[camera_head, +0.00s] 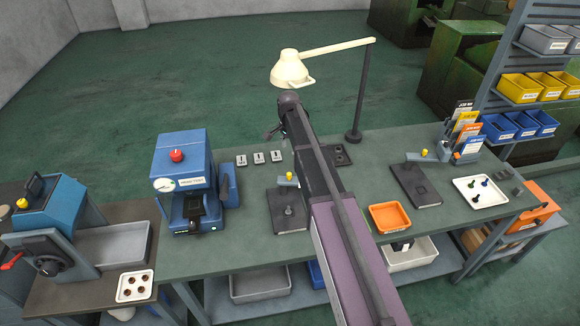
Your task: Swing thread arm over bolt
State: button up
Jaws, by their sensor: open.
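Two dark gauge plates lie on the green bench. The left plate (277,221) has a small bolt-like piece (289,210) standing near its middle and a short arm with a yellow knob (289,176) at its back edge. The right plate (407,180) has a square recess and a light swing arm with a yellow knob (424,153) at its back. I cannot tell which is the thread arm. My gripper (268,134) is small in view, open, raised above the back of the bench and apart from both plates. My arm hides the bench between the plates.
A cream lamp (291,69) stands behind my gripper. A blue tester (184,170) is left, beside several small blocks. An orange tray (389,217) and a white tray (467,194) with bolts are right. Bench space left of the left plate is clear.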

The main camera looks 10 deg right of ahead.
aim_at(289, 174)
jog(key=shift+f, duration=0.1)
dwell(0.4)
notch_tip(289, 174, down, 14)
jog(key=b, duration=1.4)
jog(key=shift+r, duration=0.25)
grip_shut()
